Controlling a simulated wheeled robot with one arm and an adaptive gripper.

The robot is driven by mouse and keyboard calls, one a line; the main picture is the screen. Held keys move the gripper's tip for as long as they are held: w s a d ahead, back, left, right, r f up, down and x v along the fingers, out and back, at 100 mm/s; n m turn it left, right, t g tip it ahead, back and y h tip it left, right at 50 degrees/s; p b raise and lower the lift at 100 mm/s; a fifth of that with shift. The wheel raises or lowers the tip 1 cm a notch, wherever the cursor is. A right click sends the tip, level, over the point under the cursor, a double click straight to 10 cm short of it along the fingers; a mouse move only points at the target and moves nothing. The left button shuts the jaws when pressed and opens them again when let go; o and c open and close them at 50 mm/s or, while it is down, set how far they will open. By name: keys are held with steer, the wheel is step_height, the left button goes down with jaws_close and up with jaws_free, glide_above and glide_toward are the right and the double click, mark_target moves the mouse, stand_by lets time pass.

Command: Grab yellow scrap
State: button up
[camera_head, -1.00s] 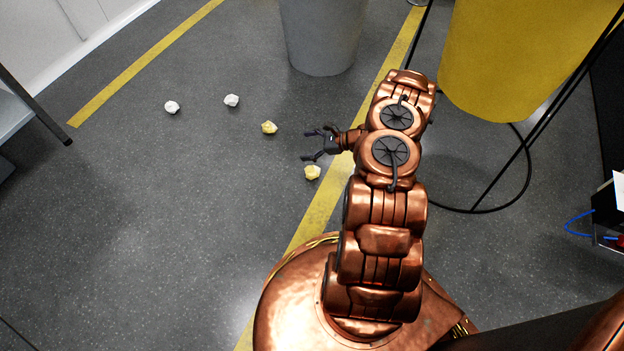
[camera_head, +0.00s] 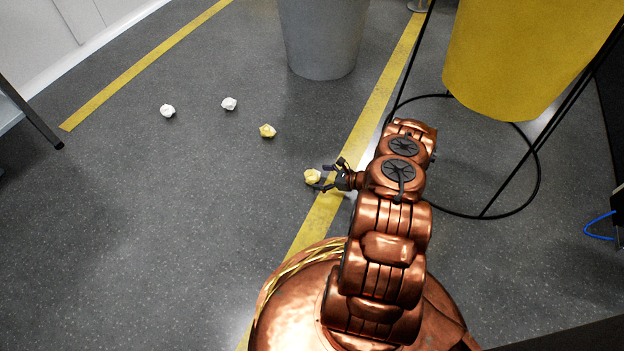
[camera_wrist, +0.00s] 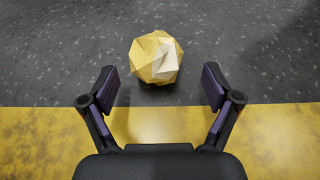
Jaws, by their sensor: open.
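A crumpled yellow scrap (camera_head: 312,176) lies on the grey floor just left of the yellow floor line. My gripper (camera_head: 328,178) is open and low beside it, its fingers pointing left toward the scrap. In the wrist view the same scrap (camera_wrist: 156,57) sits ahead of the open fingers (camera_wrist: 160,88), roughly centred between them and slightly beyond the tips. Nothing is held. A second yellow scrap (camera_head: 267,131) lies farther off, up and left on the floor.
Two white scraps (camera_head: 229,104) (camera_head: 167,111) lie farther left. A grey bin (camera_head: 322,40) stands at the back and a yellow bin (camera_head: 515,55) at the upper right. Floor left of the near scrap is clear.

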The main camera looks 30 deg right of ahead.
mark_target(312, 177)
steer(key=shift+b+x, duration=0.9)
steer(key=shift+x, duration=1.1)
steer(key=shift+a, duration=0.15)
steer(key=shift+s, duration=0.1)
steer(key=shift+c, duration=0.3)
steer(key=c, duration=0.8)
